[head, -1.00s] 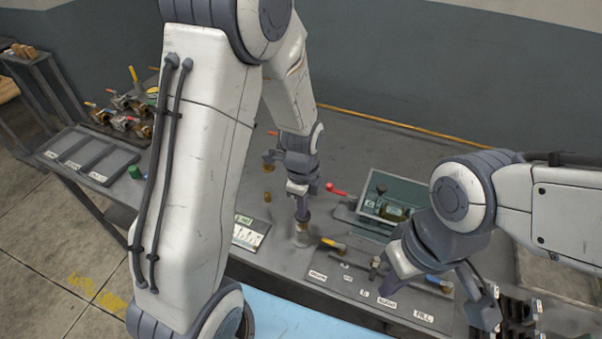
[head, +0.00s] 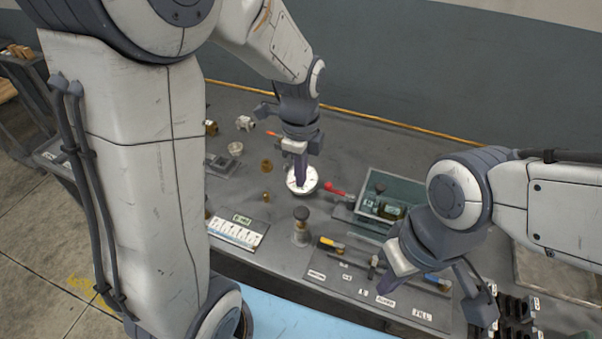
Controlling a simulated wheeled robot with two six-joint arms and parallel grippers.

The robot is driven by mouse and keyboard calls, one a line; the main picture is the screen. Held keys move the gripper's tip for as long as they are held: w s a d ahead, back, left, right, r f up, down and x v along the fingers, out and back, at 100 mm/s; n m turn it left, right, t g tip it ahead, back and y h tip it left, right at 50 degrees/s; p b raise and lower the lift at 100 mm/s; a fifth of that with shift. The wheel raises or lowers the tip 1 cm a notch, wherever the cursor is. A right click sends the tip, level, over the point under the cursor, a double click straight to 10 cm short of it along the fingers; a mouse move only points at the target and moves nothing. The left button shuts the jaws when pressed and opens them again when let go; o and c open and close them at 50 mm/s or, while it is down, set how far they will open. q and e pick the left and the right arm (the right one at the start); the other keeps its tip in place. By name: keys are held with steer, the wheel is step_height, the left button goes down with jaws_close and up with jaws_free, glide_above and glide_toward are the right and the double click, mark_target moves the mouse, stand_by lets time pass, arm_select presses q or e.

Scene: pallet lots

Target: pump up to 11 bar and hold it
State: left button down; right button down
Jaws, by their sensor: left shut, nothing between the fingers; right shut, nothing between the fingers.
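A teal open-topped tank (head: 408,186) with small fittings inside stands on the bench right of centre. A red-handled lever (head: 337,190) lies at its left side. A round white-faced gauge (head: 293,185) is left of the lever; its reading is too small to tell. A dark-knobbed post (head: 301,215) stands in front of it. My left gripper (head: 301,184) is shut and empty, its fingertips over the gauge and hiding part of it; I cannot tell whether they touch.
A card with a green display (head: 237,231) lies left of the post. Brass fittings (head: 266,166) and a small block (head: 222,164) sit farther back. Black holders (head: 516,315) are at the lower right. My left arm covers much of the left side.

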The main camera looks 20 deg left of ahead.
mark_target(302, 211)
stand_by(0.5)
arm_select(q)
steer(key=r, duration=0.1)
steer(key=r+b, duration=0.1)
steer(key=r, duration=0.1)
steer(key=shift+w+d+r+b, duration=0.15)
steer(key=shift+w+d+b, duration=0.05)
steer(key=shift+w+b, duration=0.1)
step_height(302, 211, down, 14)
steer(key=shift+a+p, duration=0.1)
steer(key=shift+p, duration=0.85)
